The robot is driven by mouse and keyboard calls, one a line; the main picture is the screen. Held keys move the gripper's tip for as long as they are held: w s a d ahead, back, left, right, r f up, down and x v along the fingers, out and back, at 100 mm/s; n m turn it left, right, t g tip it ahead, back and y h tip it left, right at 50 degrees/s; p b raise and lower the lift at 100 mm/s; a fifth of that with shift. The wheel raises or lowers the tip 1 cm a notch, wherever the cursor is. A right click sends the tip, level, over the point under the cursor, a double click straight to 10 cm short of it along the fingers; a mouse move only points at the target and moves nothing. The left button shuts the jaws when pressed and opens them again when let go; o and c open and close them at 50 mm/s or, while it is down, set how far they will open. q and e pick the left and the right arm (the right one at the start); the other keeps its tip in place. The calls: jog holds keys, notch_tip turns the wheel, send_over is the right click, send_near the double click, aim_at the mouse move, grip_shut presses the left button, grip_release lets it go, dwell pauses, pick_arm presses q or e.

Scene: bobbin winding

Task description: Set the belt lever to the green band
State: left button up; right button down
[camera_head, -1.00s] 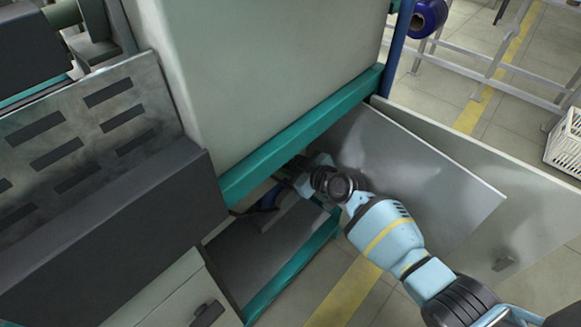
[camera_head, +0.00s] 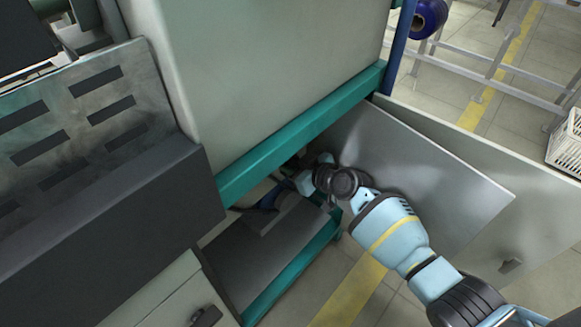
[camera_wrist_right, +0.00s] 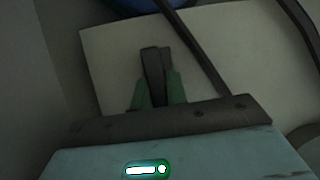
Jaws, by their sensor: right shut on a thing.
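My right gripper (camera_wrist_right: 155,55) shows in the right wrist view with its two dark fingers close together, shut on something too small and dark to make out. Green parts flank the fingers near their base. In the head view my right gripper (camera_head: 303,181) reaches into the dark opening under the teal beam (camera_head: 300,135), its fingertips mostly hidden. I cannot pick out the belt lever or its green band for sure. A dark slanting bar (camera_wrist_right: 200,50) passes to the right of the fingers, in front of a pale plate (camera_wrist_right: 105,60). My left gripper is not in view.
An open grey panel (camera_head: 440,185) stands close to the right of my arm. A dark cover (camera_head: 110,220) bounds the left side. The floor shows at the lower middle.

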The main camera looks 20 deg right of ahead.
jog(key=shift+m, duration=0.3)
jog(key=c, duration=1.4)
grip_release()
jog(key=shift+s, duration=0.15)
jog(key=p+v, duration=0.3)
jog(key=v, duration=0.4)
jog(key=shift+d+r, duration=0.25)
jog(key=shift+d, duration=0.05)
jog(key=shift+s, duration=0.15)
jog(key=shift+f, duration=0.1)
